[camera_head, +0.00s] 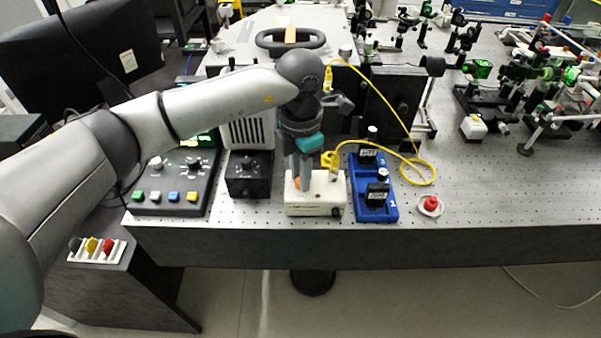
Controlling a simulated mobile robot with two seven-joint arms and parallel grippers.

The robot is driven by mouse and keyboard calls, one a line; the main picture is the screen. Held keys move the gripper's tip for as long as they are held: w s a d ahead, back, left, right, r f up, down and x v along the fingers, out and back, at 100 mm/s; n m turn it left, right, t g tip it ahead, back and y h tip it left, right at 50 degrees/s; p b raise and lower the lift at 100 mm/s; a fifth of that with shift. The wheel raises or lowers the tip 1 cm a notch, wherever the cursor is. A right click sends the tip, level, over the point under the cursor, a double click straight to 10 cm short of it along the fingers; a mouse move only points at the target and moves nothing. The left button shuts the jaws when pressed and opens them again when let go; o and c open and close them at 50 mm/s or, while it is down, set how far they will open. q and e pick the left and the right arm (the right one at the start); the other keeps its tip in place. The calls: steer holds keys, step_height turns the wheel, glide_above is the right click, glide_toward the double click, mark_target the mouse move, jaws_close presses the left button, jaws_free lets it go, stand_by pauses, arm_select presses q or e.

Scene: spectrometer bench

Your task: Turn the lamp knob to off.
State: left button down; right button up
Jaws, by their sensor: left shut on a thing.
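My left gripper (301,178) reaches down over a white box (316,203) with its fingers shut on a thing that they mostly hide. A teal piece (310,143) shows at the fingers; I cannot tell whether it is part of the gripper. The white box has a small dark knob (337,212) at its front right. A black box (249,181) with a knob on top (248,161) stands just left of it, apart from the gripper. A control panel (174,180) further left also has knobs. No lamp label is readable. My right gripper is out of view.
A blue holder (391,207) with black blocks stands right of the white box. A yellow cable (404,128) loops behind it. A red button (431,203) sits near the front edge. Optics (484,68) crowd the back right. The bench's front right is clear.

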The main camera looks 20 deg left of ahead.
arm_select(q)
steer(key=shift+n, duration=1.2)
steer(key=c, duration=0.7)
jaws_free()
step_height(320, 180, up, 15)
steer(key=shift+r+p, duration=0.15)
steer(key=shift+p, duration=0.25)
